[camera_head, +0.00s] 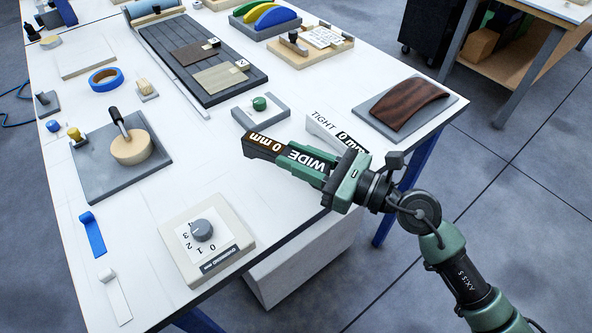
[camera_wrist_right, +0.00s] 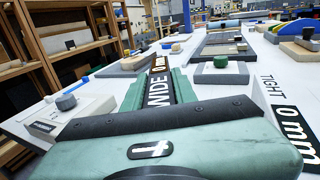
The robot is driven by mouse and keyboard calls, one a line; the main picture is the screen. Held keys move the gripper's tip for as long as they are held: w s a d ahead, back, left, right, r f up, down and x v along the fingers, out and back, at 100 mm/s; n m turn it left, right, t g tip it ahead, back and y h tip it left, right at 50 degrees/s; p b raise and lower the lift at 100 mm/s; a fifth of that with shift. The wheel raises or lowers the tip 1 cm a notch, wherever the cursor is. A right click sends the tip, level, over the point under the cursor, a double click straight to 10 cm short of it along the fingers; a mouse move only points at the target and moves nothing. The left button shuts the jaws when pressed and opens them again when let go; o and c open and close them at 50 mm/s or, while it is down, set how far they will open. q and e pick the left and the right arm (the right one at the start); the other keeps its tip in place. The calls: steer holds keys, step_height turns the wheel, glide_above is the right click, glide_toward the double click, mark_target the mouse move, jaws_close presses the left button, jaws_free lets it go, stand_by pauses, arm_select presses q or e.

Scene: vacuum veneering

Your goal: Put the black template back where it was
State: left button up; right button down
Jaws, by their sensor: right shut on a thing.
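A dark template (camera_head: 262,142), lettered WIDE 0 mm, is in my right gripper (camera_head: 315,165). It also shows in the right wrist view (camera_wrist_right: 159,85), sticking out from between the green fingers. The gripper is shut on it, over the table's right front edge. Whether the template touches the table I cannot tell. A pale template (camera_head: 322,128), lettered TIGHT 0 mm, lies on the table just behind the gripper; it also shows at the right of the right wrist view (camera_wrist_right: 283,115). My left gripper is not in view.
A grey block with a green knob (camera_head: 259,103) stands behind the held template. A grey board with a curved brown piece (camera_head: 405,101) is at right. A dial board (camera_head: 202,230) is at the front. Bare white table (camera_head: 190,170) lies left of the held template.

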step_height(320, 180, down, 3)
steer(key=shift+f+b, duration=0.15)
steer(key=shift+b, duration=0.25)
steer(key=shift+f, duration=0.15)
steer(key=c, duration=1.1)
jaws_free()
